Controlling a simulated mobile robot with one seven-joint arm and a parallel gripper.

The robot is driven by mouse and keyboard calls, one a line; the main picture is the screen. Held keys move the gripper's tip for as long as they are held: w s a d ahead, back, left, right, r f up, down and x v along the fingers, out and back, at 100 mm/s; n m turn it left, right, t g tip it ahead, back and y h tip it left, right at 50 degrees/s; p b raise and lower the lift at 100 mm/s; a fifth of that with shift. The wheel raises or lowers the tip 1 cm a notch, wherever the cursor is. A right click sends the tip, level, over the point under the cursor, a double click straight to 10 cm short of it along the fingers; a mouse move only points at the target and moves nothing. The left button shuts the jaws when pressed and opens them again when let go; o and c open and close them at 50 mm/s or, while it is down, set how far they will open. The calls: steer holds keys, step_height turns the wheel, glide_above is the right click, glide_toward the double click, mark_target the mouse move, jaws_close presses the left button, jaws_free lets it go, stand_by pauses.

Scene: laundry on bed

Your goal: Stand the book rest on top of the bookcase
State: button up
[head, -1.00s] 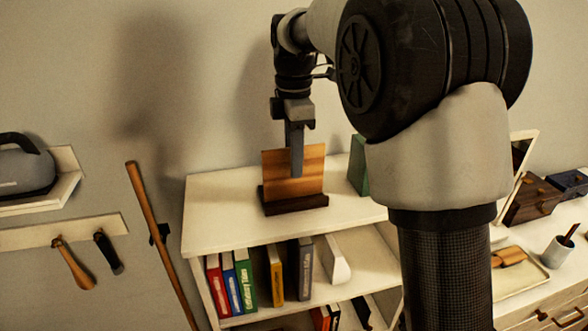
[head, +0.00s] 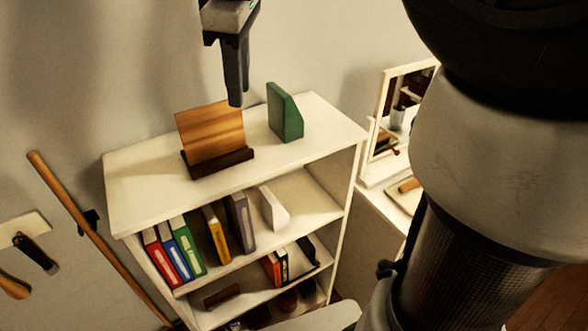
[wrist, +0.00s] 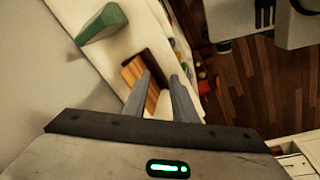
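The book rest (head: 212,132), an orange-brown wooden board leaning back on a dark base ledge, stands upright on top of the white bookcase (head: 138,198), left of the middle. It also shows in the wrist view (wrist: 133,70), partly hidden behind a finger. My gripper (head: 236,102) hangs above the bookcase, its fingertips near the rest's upper right corner in the head view and apparently clear of it. In the wrist view the two fingers (wrist: 160,78) are apart with nothing held between them.
A green bookend (head: 285,112) stands on the bookcase top, right of the rest. Several books (head: 188,246) and a white bookend (head: 273,208) fill the shelf below. A wooden pole (head: 95,235) leans at the left. A mirror (head: 402,100) stands at the right.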

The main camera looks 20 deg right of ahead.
steer(key=s+d+f+m+t, duration=0.1)
steer(key=s+d+f+m, duration=0.1)
steer(key=s+f+m, duration=0.2)
steer(key=s+d+f+m+t, duration=0.2)
steer(key=s+f+m, duration=0.3)
steer(key=s+m, duration=0.3)
steer(key=s+d, duration=0.1)
steer(key=s, duration=0.3)
steer(key=shift+s+f+m, duration=0.3)
